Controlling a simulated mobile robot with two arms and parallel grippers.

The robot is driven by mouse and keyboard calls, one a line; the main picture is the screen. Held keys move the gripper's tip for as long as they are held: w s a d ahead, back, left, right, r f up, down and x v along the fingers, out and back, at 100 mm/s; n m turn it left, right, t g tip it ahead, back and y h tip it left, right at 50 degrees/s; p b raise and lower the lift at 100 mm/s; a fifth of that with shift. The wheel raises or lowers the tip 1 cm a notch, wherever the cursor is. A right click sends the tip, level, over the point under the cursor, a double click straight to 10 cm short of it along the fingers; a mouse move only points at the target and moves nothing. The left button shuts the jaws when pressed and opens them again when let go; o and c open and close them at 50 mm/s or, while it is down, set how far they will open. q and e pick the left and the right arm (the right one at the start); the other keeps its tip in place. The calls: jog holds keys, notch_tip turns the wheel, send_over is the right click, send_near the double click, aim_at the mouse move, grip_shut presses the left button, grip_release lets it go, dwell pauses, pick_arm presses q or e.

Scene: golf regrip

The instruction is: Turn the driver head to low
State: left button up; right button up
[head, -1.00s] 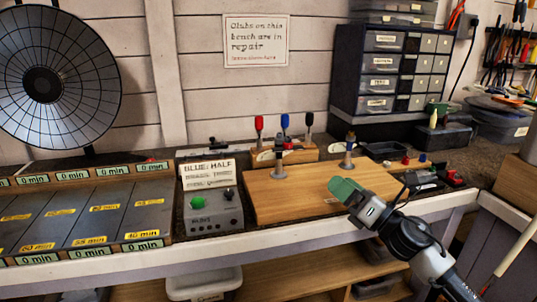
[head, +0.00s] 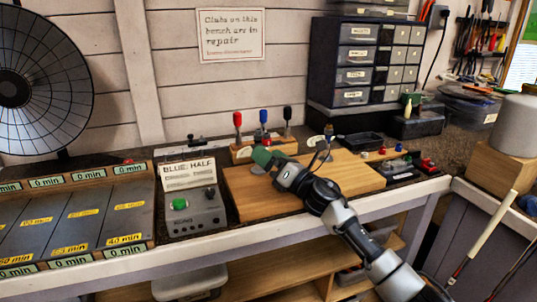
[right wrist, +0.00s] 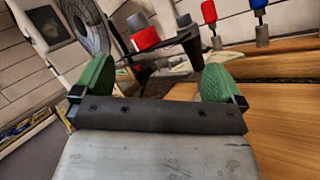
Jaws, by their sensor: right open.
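My right gripper (head: 263,157), with green fingertips, reaches over the left part of the wooden board. It is open in the right wrist view (right wrist: 157,75), its two fingers wide apart. A small grey fitting (head: 258,169) on the board shows partly beside the fingertips; the gripper hides the rest. In the right wrist view a dark bar-like piece with a pale part (right wrist: 172,62) shows beyond and between the fingers, apart from them. I cannot tell for certain which piece is the driver head, or how it is turned. My left gripper is out of view.
The wooden board (head: 243,201) lies on the bench. A grey control box (head: 195,215) with a green button stands left of it. Red, blue and black handled tools (head: 238,120) stand in a rack behind. A second upright post (head: 328,132) and a drawer cabinet (head: 365,62) are to the right.

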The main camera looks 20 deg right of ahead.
jog(key=shift+w+a+r, duration=0.1)
jog(key=shift+w+a, duration=0.05)
jog(key=shift+w, duration=0.1)
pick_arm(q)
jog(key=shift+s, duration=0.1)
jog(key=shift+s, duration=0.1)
pick_arm(e)
jog(key=c, duration=1.1)
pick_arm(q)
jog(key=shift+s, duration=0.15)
